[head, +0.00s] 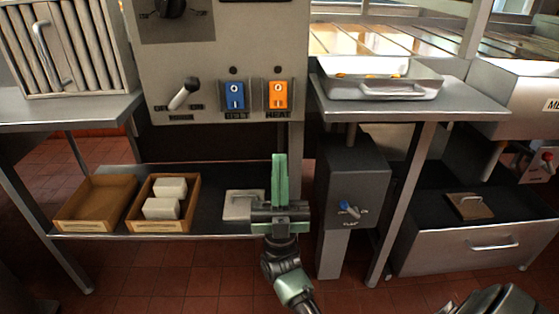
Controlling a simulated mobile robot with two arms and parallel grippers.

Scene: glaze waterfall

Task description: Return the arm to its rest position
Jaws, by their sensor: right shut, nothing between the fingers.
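My right gripper (279,158) is in the middle of the head view, its arm coming up from the bottom edge. Its green fingers are together, point upward and hold nothing. It shows in front of the dark lower shelf, below the blue BELT switch (233,95) and the orange HEAT switch (277,95). In the picture it overlaps the right side of a pale plate with a handle (238,207); I cannot tell whether they touch.
On the lower shelf (105,172), a wooden tray (95,203) looks empty and another (146,226) holds white blocks. Right of the gripper stands a grey box with a blue knob (350,178). A metal pan (379,78) sits on the upper table. Red floor is open in front.

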